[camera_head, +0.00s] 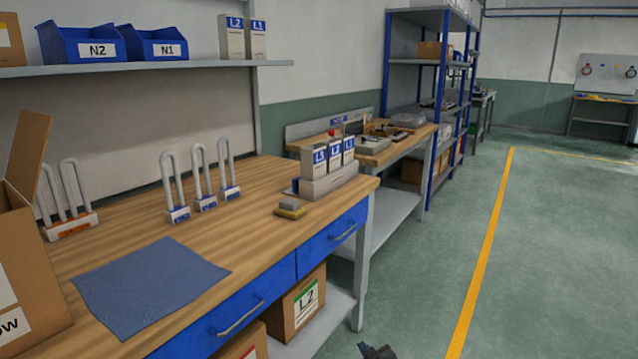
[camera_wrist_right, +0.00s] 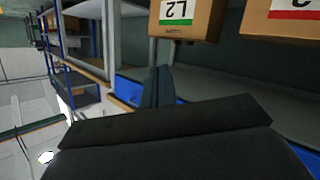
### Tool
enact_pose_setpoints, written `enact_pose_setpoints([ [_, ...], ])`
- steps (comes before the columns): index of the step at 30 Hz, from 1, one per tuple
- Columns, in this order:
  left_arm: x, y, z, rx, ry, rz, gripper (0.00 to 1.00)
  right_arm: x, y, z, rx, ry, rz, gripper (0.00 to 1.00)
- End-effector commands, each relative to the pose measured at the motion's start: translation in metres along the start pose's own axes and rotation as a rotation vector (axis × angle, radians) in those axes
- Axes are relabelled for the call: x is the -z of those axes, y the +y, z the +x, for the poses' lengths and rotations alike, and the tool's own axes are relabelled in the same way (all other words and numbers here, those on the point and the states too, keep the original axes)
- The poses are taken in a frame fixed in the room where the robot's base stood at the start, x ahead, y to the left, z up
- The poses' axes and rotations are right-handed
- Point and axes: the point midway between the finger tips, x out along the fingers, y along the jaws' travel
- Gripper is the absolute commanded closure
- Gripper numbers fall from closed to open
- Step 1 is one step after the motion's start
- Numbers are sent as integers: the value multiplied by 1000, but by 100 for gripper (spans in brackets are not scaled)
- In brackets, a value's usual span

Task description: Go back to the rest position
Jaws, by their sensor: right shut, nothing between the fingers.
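My right gripper (camera_head: 377,350) shows only as a small dark tip at the bottom edge of the head view, over the floor in front of the workbench (camera_head: 255,180). In the right wrist view its dark fingers (camera_wrist_right: 158,85) are together, with nothing between them. My left gripper is in neither view.
Under the bench are cardboard boxes, one marked L2 (camera_head: 303,303). Blue drawers (camera_head: 333,235) line its front. On top are a blue mat (camera_head: 150,283), U-shaped tubes on stands and labelled boxes. The floor (camera_head: 550,250) to the right is clear.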

Motion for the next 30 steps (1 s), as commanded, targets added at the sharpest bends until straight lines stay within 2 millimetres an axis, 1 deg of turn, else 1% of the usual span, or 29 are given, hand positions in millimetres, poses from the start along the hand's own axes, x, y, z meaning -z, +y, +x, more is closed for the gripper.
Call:
enact_pose_setpoints([
  [1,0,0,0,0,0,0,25,-20,-18,-10,20,-29,43,100],
  [3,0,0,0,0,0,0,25,-45,-41,-23,45,-65,99,100],
  [5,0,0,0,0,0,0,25,-65,-60,-35,64,-93,144,100],
  [6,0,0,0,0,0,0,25,-77,-72,-44,75,-110,172,100],
  [11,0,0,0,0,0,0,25,-128,-119,-81,107,-181,269,100],
  [12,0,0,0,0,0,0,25,-140,-131,-91,113,-200,289,100],
  [17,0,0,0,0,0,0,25,-190,-176,-136,130,-281,357,100],
  [21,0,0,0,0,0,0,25,-232,-216,-179,144,-358,411,100],
  [24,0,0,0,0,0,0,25,-258,-244,-211,155,-410,444,100],
  [30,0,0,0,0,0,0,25,-293,-285,-262,174,-489,487,100],
])
